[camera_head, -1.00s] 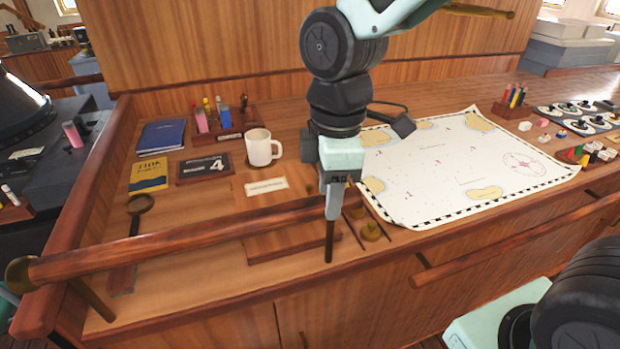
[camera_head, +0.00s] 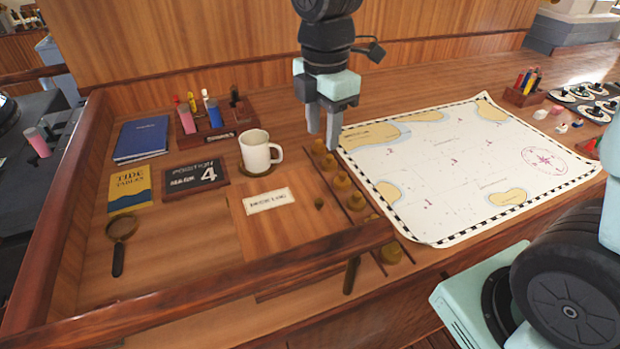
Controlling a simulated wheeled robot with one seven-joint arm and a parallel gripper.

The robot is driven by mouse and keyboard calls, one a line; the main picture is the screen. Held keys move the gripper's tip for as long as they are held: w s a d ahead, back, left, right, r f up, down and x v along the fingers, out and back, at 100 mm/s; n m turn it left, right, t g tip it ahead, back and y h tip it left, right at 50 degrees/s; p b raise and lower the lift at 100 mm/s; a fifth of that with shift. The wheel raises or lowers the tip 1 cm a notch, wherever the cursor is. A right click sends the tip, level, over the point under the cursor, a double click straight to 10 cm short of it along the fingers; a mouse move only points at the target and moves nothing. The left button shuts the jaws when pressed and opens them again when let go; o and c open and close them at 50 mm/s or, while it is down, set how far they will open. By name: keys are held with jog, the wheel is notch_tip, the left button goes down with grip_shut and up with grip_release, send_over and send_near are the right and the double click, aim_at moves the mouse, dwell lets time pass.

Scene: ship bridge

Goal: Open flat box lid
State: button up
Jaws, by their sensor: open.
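The flat box (camera_head: 243,215) is a low wooden box on the desk, left of centre. My gripper (camera_head: 323,140) points down beyond the box's back right corner. Its two grey fingers are apart with nothing between them. The fingertips are above or near the desk by the back end of a row of brass weights; their exact height is hard to tell.
A white mug (camera_head: 256,152) stands on a coaster just behind the box. Several brass weights (camera_head: 342,183) line its right side, beside a chart (camera_head: 460,165). A wooden rail (camera_head: 200,285) runs along the front.

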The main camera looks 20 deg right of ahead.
aim_at(318, 200)
jog(key=f, duration=0.5)
jog(key=f+p, duration=0.1)
jog(key=f, duration=0.5)
jog(key=f+p, duration=0.1)
jog(key=f, duration=0.5)
jog(key=shift+w+f, duration=0.2)
jog(key=shift+w, duration=0.1)
grip_shut()
jog(key=shift+w+r, duration=0.1)
